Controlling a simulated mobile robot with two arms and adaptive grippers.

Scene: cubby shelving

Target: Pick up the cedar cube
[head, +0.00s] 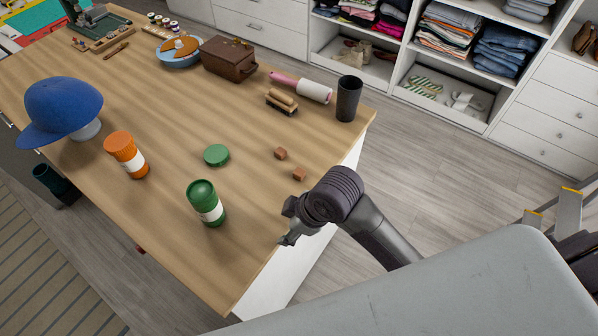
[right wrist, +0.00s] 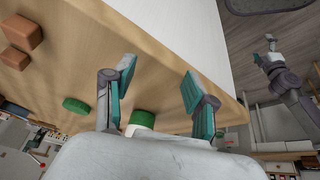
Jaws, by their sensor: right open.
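Two small reddish-brown cubes sit on the wooden table, the farther cube (head: 280,154) and the nearer cube (head: 299,173); I cannot tell which is the cedar one. Both also show at the upper left of the right wrist view, the larger-looking cube (right wrist: 22,32) and the other cube (right wrist: 14,58). My right gripper (head: 289,224) is at the table's right edge, nearer me than the cubes and apart from them. In the right wrist view its fingers (right wrist: 158,80) are spread and empty. My left gripper (right wrist: 271,46) shows small at the right there, its jaws unclear.
A green-lidded jar (head: 206,204), a green lid (head: 216,155) and an orange bottle (head: 126,155) stand left of the cubes. The table around the cubes is clear.

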